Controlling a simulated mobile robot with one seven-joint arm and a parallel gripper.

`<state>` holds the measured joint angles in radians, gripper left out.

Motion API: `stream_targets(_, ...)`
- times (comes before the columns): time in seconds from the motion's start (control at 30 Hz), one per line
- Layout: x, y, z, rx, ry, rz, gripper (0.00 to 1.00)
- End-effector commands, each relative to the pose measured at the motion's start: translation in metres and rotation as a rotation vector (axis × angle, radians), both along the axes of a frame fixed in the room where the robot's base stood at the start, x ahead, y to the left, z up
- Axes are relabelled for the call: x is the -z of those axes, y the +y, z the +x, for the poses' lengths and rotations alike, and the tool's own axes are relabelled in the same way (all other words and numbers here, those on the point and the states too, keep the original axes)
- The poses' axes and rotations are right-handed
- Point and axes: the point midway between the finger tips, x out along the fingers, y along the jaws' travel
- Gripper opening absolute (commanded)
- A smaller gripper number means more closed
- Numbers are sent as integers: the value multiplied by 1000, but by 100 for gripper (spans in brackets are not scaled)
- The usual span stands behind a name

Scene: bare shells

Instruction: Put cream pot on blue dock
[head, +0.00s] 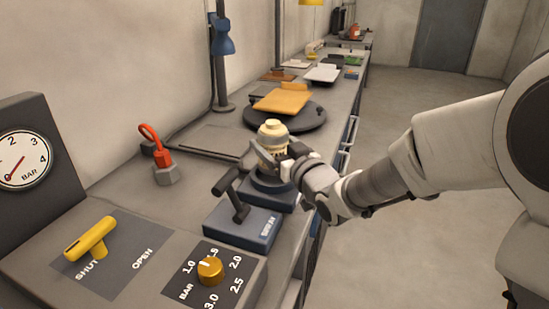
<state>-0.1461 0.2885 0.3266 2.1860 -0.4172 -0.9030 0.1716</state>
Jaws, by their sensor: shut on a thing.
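The cream pot (272,132) is upright, with a rounded top and a pale body. My gripper (274,155) is shut on it and hides part of its lower body. The blue dock (243,225) is on the bench below, with a black lever on its front block and a dark round seat (266,186) behind. The pot is over or at this round seat. My gripper's fingers cover the pot's bottom, so I cannot tell whether it touches the seat.
A dark round turntable (312,117) with an orange board stands just behind the pot. At front left are a yellow handle (90,240), a brass knob (210,270) and a gauge (24,158). A red hook-like tool (158,155) and a blue lamp (222,42) stand along the wall.

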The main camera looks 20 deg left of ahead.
Motion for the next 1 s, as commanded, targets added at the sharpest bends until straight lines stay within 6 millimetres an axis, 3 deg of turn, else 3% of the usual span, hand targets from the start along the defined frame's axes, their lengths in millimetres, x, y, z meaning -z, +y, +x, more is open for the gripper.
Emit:
stream_targets(0.17,29,0,0,-1,0,1,7)
stream_targets(1.0,48,-1,-1,0,8,-4,7)
